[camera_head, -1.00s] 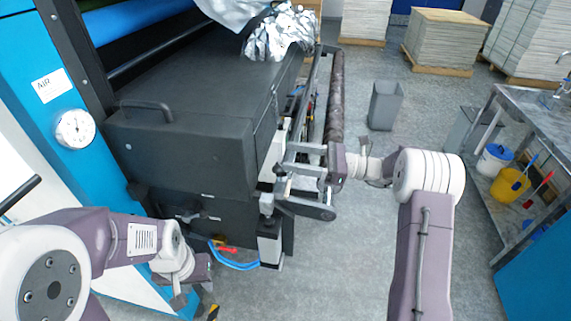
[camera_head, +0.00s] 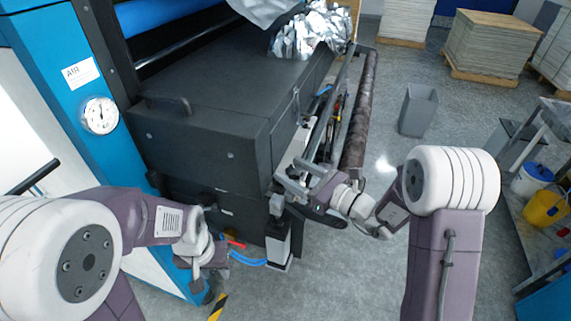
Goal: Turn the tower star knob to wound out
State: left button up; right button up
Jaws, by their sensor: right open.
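A dark post with a pale lower part (camera_head: 279,243) stands at the near right corner of the black machine, with a small grey metal block (camera_head: 277,206) on top. I cannot make out the star knob clearly; it may be hidden by the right gripper or too small. My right gripper (camera_head: 298,192) is open and points left, its fingers beside and just above this block. Whether it touches anything cannot be told. My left gripper (camera_head: 203,277) hangs low in front of the machine, pointing down, with its finger gap unclear.
The black machine housing (camera_head: 230,105) fills the middle, with crumpled foil (camera_head: 312,35) on top. A dark roller (camera_head: 360,110) runs along its right side. Blue hoses (camera_head: 247,259) hang below. A grey bin (camera_head: 418,110) stands on open floor at right. A pressure gauge (camera_head: 100,115) is at left.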

jog(key=shift+x, duration=1.4)
grip_shut()
jog(key=shift+n+g+y, duration=0.3)
jog(key=shift+s+a+n+g+y+p, duration=0.1)
jog(key=shift+s+n+g+y+p, duration=0.3)
jog(key=shift+n+g, duration=1.1)
jog(key=shift+s+a+n+g+y, duration=0.15)
jog(key=shift+n+g+y, duration=0.65)
jog(key=shift+g, duration=1.3)
jog(key=shift+s+a+n+g+y+p, duration=0.15)
jog(key=shift+s+n+g+y, duration=0.25)
jog(key=shift+n+g, duration=1.15)
jog(key=shift+d+g, duration=0.1)
jog(key=shift+g, duration=0.25)
